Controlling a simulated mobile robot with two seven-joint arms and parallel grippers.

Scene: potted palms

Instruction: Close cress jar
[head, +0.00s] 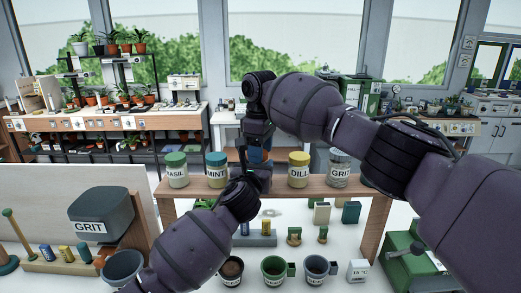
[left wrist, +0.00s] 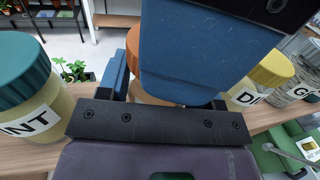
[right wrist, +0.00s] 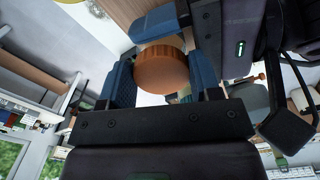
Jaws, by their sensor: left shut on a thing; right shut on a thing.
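The cress jar stands between the mint jar (head: 216,170) and the dill jar (head: 299,170); in the head view my grippers hide most of it. Its orange lid (right wrist: 160,72) is between the blue fingers of my right gripper (right wrist: 162,82), which is shut on it from above. My left gripper (head: 258,178) is shut on the jar body (left wrist: 148,97), lower down. In the left wrist view the orange lid (left wrist: 132,50) shows just above the body, partly behind a blue finger. I cannot tell whether the lid is fully seated. My right gripper (head: 258,152) hangs directly above the left one.
The basil jar (head: 177,170) and grit jar (head: 339,168) share the wooden shelf (head: 372,210). Mint and dill stand close on either side of my grippers. Below are several pots (head: 274,270) and small boxes. A grit bin (head: 103,212) stands at left.

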